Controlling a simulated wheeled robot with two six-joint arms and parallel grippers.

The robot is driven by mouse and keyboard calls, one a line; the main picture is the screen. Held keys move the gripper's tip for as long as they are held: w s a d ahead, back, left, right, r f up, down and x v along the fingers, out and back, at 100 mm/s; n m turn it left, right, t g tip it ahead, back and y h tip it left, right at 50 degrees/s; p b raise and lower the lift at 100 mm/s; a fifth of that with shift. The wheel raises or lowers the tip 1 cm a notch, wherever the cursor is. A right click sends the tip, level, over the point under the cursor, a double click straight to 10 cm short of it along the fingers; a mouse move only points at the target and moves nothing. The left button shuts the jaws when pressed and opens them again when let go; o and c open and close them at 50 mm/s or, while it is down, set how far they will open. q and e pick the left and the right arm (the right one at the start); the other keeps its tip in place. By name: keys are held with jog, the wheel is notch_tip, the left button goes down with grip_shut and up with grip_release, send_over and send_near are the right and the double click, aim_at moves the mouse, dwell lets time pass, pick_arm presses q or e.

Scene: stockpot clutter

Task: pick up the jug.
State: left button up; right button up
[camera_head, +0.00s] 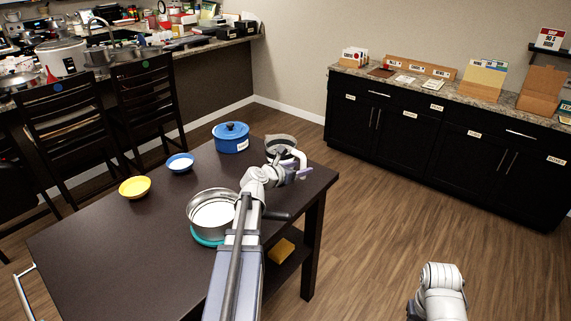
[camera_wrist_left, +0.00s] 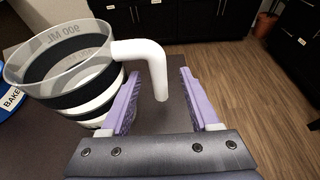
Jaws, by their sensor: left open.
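The jug (camera_head: 281,141) stands near the far right corner of the dark table, partly hidden by my left arm. In the left wrist view the jug (camera_wrist_left: 82,101) has a clear rim reading "900 ML", dark bands and a white handle (camera_wrist_left: 155,62) pointing towards my gripper. My left gripper (camera_head: 297,168) is open beside the jug on its handle side. In the left wrist view its purple fingers (camera_wrist_left: 158,80) lie on either side of the handle's hanging end, with gaps visible. No grip on the handle shows. My right gripper is out of view.
A blue lidded pot (camera_head: 231,138) stands left of the jug. A blue bowl (camera_head: 180,163), a yellow bowl (camera_head: 134,187) and a steel pot (camera_head: 202,203) are on the table (camera_head: 110,250). Chairs stand at the left. Open floor lies to the right.

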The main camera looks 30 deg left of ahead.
pick_arm(q)
jog(key=shift+b+x, duration=1)
jog(key=shift+x, duration=2)
jog(key=shift+s+f, duration=0.1)
jog(key=shift+c, duration=0.6)
jog(key=shift+a, duration=0.1)
grip_shut()
